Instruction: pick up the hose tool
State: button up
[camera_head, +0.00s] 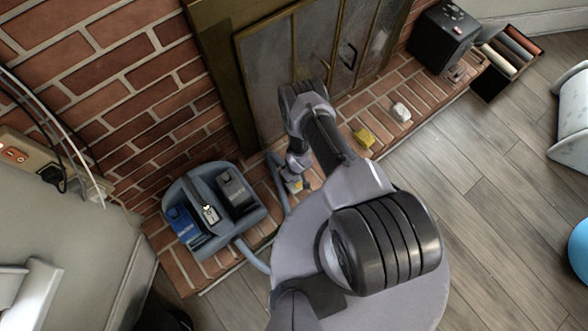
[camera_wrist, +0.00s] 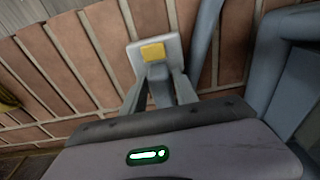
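The hose tool (camera_wrist: 155,50) has a pale grey squarish head with a yellow patch and a darker neck. In the wrist view it is straight ahead of my gripper (camera_wrist: 161,88), over the brick hearth. My two fingers lie on either side of the neck, one left and one right. Whether they press on it or stand just clear cannot be made out. In the head view my gripper (camera_head: 296,172) points down at the hearth, and the hose tool (camera_head: 296,186) shows as a small yellow and grey patch, partly hidden by my arm.
A yellow sponge (camera_head: 364,137) and a whitish lump (camera_head: 401,111) lie on the hearth. The fireplace doors (camera_head: 270,80) rise behind.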

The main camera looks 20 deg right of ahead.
grip_shut()
jog(key=shift+r, duration=0.25)
notch_tip(320, 180, up, 4)
jog(key=p, duration=0.3)
jog(key=shift+f, duration=0.15)
jog(key=s+d+p, duration=0.2)
jog(key=s, duration=0.5)
jog(key=s+d+p, duration=0.3)
jog(key=s, duration=0.5)
jog(key=shift+r+p, duration=0.35)
jog(key=shift+r, duration=0.05)
